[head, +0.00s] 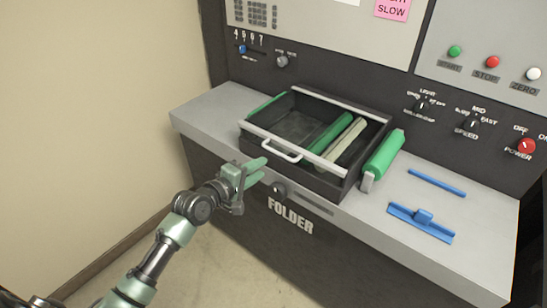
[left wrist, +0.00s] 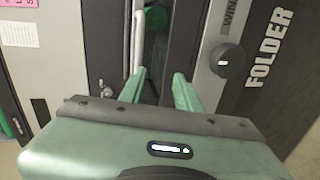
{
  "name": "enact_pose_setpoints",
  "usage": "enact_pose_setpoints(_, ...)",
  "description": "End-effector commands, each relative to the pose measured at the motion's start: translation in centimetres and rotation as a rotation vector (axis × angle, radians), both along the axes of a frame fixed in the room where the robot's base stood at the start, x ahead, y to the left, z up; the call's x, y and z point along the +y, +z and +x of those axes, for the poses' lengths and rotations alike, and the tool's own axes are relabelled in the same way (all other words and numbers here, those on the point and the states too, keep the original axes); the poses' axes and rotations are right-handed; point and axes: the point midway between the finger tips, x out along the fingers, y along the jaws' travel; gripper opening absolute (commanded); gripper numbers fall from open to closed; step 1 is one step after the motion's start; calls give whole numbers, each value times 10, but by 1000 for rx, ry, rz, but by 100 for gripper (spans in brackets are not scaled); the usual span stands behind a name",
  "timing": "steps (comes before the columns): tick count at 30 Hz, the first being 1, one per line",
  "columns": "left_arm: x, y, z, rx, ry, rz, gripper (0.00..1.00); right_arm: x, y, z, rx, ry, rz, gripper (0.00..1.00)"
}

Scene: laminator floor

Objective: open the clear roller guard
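The roller guard (head: 300,138) lies over a black box on the machine's grey ledge. Its clear panel is hard to make out; pale rails run along the front and back edges, and it looks closed. A white handle (head: 272,149) sticks out at its front. Green and cream rollers (head: 333,133) show inside. My left gripper (head: 262,170) is just in front of and below the handle, fingers apart and empty. In the left wrist view the open fingers (left wrist: 160,82) point at the box, and the white handle (left wrist: 138,42) is beyond the left finger. My right gripper is not in view.
A green roller (head: 384,153) lies right of the box. Blue tools (head: 421,222) lie on the ledge farther right. A dark knob (head: 279,189) is on the front face below the gripper. The control panel rises behind. The ledge left of the box is clear.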

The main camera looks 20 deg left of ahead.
Motion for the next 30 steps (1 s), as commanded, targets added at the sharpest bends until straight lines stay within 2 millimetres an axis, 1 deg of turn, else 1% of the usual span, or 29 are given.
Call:
enact_pose_setpoints(1, -3, 17, 1, -19, -7, -29, 32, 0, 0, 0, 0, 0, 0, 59)
enact_pose_setpoints(3, -7, 30, 2, -30, -13, -61, 32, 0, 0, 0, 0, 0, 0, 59)
enact_pose_setpoints(5, -9, 34, 5, -33, -15, -71, 32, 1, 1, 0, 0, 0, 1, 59)
enact_pose_setpoints(8, -13, 32, 15, -32, -14, -73, 32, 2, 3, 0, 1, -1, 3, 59)
enact_pose_setpoints(15, -26, 24, 52, -32, -13, -69, 32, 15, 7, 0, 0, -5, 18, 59)
enact_pose_setpoints(18, -29, 20, 63, -31, -13, -70, 32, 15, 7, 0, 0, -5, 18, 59)
enact_pose_setpoints(23, -33, 18, 72, -32, -14, -68, 32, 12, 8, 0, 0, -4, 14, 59)
enact_pose_setpoints(30, -34, 17, 73, -31, -13, -67, 32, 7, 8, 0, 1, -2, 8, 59)
